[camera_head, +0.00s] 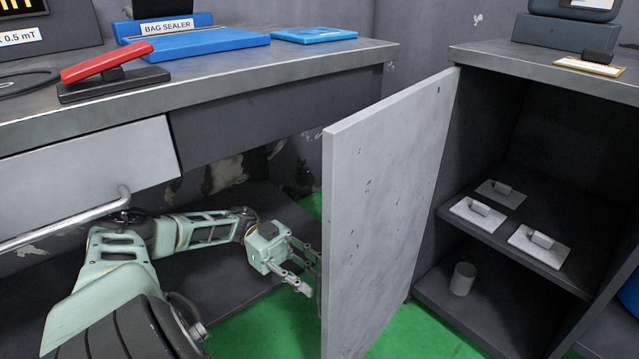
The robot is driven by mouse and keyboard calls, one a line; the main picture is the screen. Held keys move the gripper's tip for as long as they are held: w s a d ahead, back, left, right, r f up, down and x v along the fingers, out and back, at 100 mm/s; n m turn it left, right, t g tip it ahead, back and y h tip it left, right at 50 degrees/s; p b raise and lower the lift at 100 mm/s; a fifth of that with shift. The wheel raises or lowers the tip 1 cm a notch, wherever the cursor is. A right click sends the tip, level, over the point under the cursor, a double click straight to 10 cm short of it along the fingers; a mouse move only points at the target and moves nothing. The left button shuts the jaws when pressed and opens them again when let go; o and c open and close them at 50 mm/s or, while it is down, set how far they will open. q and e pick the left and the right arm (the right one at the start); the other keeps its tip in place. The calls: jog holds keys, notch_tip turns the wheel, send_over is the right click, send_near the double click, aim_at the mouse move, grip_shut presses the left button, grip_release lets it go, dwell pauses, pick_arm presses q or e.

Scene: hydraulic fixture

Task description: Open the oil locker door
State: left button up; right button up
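The locker door (385,200) is a scuffed light grey panel, hinged at the right cabinet's left edge. It stands swung wide open toward me, and the cabinet's inside shows. My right gripper is not in view.
The cabinet's shelf (465,236) holds several flat plates with small blocks; a grey cylinder (463,279) stands below. A workbench (230,72) with a blue bag sealer (195,46) and a red-topped pedal (105,65) is at left. A drawer with a bar handle (65,222) sticks out near my arm.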

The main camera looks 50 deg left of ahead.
pick_arm(q)
jog(key=shift+s+a, duration=0.15)
jog(key=shift+a, duration=1)
jog(key=shift+s+a, duration=0.1)
jog(key=shift+a, duration=1.05)
